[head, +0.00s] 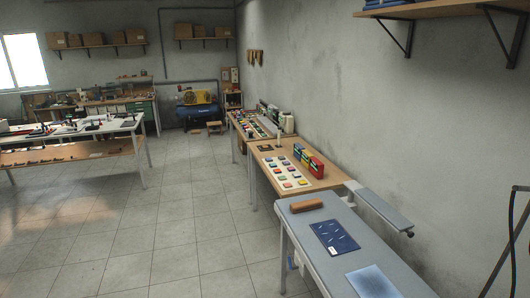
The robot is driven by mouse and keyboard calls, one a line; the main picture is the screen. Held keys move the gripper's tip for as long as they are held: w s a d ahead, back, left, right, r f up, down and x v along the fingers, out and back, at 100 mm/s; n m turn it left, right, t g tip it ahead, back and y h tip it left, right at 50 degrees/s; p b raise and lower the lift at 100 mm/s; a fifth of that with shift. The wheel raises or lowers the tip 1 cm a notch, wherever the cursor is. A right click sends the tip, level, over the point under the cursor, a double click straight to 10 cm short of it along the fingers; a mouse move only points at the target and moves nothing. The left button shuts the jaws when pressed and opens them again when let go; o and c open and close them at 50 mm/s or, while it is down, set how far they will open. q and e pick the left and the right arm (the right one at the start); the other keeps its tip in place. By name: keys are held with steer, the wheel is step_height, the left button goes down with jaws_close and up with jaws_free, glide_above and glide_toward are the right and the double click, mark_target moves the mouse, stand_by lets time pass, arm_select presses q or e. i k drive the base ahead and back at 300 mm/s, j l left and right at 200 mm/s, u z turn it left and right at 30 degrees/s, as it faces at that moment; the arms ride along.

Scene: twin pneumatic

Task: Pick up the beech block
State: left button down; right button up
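A brown, rounded oblong piece (307,205) lies at the far end of the grey padded bench (296,226) at the right front. I cannot tell whether it is the beech block. On the wooden table (262,163) behind the bench, several small coloured blocks (289,174) sit in rows on a white sheet (301,184). They are too small to tell their material. Neither of my grippers is in view.
A dark blue sheet (335,237) and a pale blue pad (373,282) lie on the bench. A grey arm board (385,211) juts out on its right. Green, yellow and red upright boxes (308,160) stand on the wooden table. The tiled floor (175,225) at centre-left is clear.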

mark_target(316, 203)
steer(key=i+j+u, duration=0.15)
steer(key=i, duration=0.85)
steer(key=i+j+u, duration=0.2)
steer(key=i, duration=0.8)
